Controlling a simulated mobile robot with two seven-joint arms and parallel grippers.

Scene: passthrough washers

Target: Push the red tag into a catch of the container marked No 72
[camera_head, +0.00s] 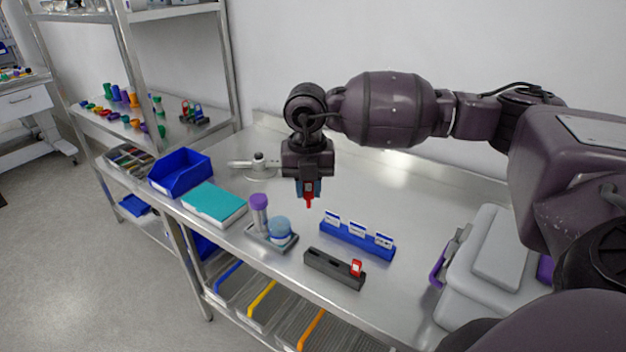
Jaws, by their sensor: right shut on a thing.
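My right gripper (309,186) points down above the steel table, left of the picture's middle. It is shut on a red tag (308,201), whose lower end sticks out below the fingers, clear of the table. A second red tag (356,267) stands in the right end of a black slotted block (322,263). A grey lidded container (480,295) stands at the right, partly hidden by my arm. It has a purple catch (437,268) on its left side and another purple part (545,269) on its right. No number can be read on it. My left gripper is out of view.
A blue rack (340,235) with white label cards stands behind the black block. A small tray with a purple-capped tube (259,212) and a blue-lidded jar (279,231), a teal box (213,204) and a blue bin (180,170) stand leftward. The table's back middle is clear.

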